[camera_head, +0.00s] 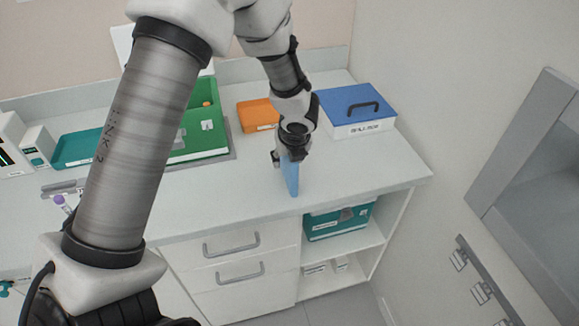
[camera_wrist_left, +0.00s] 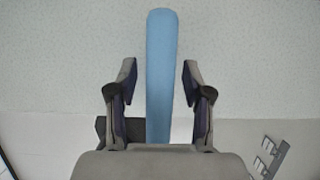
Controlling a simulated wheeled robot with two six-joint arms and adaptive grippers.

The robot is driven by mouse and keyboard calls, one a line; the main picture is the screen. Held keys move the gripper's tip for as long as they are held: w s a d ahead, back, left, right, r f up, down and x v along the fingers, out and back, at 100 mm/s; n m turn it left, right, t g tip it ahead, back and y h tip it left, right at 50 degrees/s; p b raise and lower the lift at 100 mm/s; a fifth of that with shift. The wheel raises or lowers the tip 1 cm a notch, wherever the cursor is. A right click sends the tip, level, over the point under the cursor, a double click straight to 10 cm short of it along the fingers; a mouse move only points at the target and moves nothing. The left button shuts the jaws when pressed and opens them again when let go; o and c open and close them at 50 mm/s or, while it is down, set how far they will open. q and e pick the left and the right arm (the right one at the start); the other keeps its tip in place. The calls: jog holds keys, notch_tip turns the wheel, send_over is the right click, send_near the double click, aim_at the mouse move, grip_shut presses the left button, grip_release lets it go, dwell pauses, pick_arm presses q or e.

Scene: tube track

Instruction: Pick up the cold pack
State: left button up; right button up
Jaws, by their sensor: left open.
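The cold pack (camera_head: 290,175) is a flat light-blue slab near the front edge of the counter. In the head view my left gripper (camera_head: 289,155) is above it and hides its upper part. In the left wrist view the cold pack (camera_wrist_left: 160,75) shows as a long blue strip lying between the two open fingers of my left gripper (camera_wrist_left: 158,85). A gap shows on each side, so neither finger touches it. My right gripper is not in view.
A blue-lidded white box (camera_head: 357,108) with a black handle stands behind right on the counter (camera_head: 235,200). An orange box (camera_head: 258,115) and a green case (camera_head: 205,140) stand behind left. A teal bin (camera_head: 338,222) sits on the shelf below. The counter's right part is clear.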

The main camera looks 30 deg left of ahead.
pick_arm(q)
jog(key=shift+x, duration=0.95)
jog(key=shift+s+r, duration=0.15)
jog(key=c, duration=0.9)
grip_shut()
